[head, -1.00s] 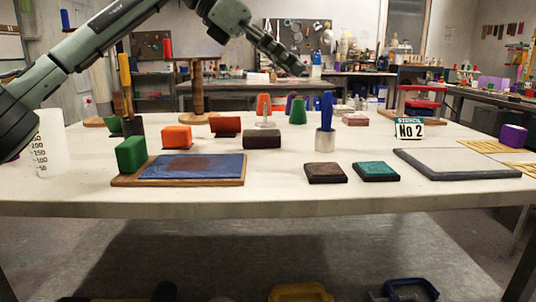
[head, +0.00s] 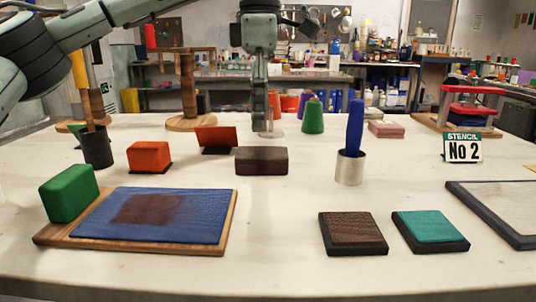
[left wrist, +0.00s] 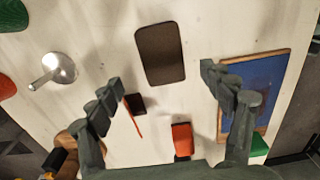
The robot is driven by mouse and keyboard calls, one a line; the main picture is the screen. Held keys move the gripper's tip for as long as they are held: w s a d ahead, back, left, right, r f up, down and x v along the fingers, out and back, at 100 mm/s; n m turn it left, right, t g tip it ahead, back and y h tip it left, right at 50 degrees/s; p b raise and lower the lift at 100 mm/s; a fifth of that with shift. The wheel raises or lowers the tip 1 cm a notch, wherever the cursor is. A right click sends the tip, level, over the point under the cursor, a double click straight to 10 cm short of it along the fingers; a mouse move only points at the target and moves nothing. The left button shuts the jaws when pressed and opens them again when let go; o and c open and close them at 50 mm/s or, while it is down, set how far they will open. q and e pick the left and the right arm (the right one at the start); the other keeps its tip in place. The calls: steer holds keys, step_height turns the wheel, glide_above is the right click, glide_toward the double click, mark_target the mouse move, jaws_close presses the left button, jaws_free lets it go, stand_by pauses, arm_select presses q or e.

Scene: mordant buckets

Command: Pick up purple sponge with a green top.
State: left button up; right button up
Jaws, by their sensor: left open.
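I cannot make out a purple sponge with a green top in the views now. A purple thing (head: 304,102) shows partly behind a green cone (head: 313,118) at the back middle of the head view. My left gripper (head: 262,122) hangs down behind a dark brown block (head: 262,160) in the head view. In the left wrist view, the open gripper (left wrist: 161,76) has its fingers apart and empty, with the dark brown block (left wrist: 160,54) beyond the gap between them. My right gripper is not in view.
A green block (head: 68,192) and wooden board (head: 60,237) with a blue sheet stand front left, near an orange block (head: 149,157). A metal cup (head: 350,170) holds a blue stick. Brown (head: 353,231) and teal (head: 431,227) pads lie in front. The front middle is clear.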

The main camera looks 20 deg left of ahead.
mark_target(262, 152)
arm_select(q)
step_height(262, 152, down, 7)
steer(key=shift+s+d+r, duration=0.1)
steer(key=shift+s+d, duration=0.05)
steer(key=c, duration=0.8)
